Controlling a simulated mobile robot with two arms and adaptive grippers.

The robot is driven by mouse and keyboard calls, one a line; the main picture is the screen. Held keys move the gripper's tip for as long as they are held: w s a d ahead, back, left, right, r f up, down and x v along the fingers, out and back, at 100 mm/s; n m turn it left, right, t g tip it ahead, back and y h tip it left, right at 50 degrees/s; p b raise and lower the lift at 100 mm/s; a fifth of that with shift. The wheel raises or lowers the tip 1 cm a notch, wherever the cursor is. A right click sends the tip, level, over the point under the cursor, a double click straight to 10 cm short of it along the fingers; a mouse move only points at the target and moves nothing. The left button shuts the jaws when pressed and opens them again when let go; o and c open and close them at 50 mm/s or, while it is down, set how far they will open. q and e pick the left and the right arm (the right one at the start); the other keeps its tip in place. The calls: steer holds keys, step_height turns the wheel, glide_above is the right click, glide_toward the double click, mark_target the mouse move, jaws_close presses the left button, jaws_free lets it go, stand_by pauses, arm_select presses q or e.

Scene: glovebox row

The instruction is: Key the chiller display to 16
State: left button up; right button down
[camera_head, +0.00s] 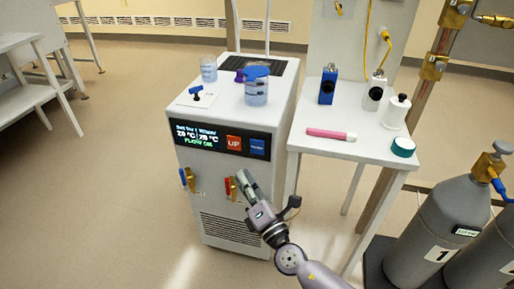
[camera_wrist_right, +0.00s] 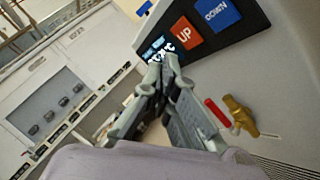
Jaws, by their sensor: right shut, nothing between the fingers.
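The white chiller (camera_head: 232,178) stands in the middle of the head view. Its dark front panel carries a display (camera_head: 197,136) that seems to read 20 °C on the left and 20 °C on the right, with FLOW OK below; the small digits are hard to read. An orange-red UP button (camera_head: 234,143) and a blue DOWN button (camera_head: 257,147) sit right of it. They also show in the right wrist view, UP (camera_wrist_right: 186,34) and DOWN (camera_wrist_right: 219,13). My right gripper (camera_head: 245,178) is shut and empty, in front of the chiller below the buttons. My left gripper is not in view.
A red-handled valve (camera_head: 229,187) and a blue-handled valve (camera_head: 187,178) stick out of the chiller front. Beakers (camera_head: 256,88) stand on its top. A side table (camera_head: 350,150) holds a pink marker (camera_head: 331,134) and bottles. Gas cylinders (camera_head: 437,225) stand at right. Floor at left is clear.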

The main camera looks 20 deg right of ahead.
mark_target(257, 147)
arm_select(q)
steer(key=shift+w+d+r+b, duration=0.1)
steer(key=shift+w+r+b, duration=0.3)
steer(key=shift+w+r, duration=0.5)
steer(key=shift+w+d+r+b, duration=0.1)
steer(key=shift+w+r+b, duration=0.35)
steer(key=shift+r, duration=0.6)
arm_select(e)
steer(key=w+d, duration=0.4)
steer(key=w, duration=0.2)
steer(key=shift+w+d, duration=0.15)
steer(key=shift+w, duration=0.05)
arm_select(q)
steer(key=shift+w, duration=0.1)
arm_select(e)
steer(key=shift+w+d, duration=0.1)
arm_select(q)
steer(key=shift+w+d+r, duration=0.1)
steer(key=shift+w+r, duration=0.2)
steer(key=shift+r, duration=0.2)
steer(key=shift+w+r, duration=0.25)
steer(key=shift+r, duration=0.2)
arm_select(e)
steer(key=shift+w+d, duration=0.15)
steer(key=shift+w, duration=0.1)
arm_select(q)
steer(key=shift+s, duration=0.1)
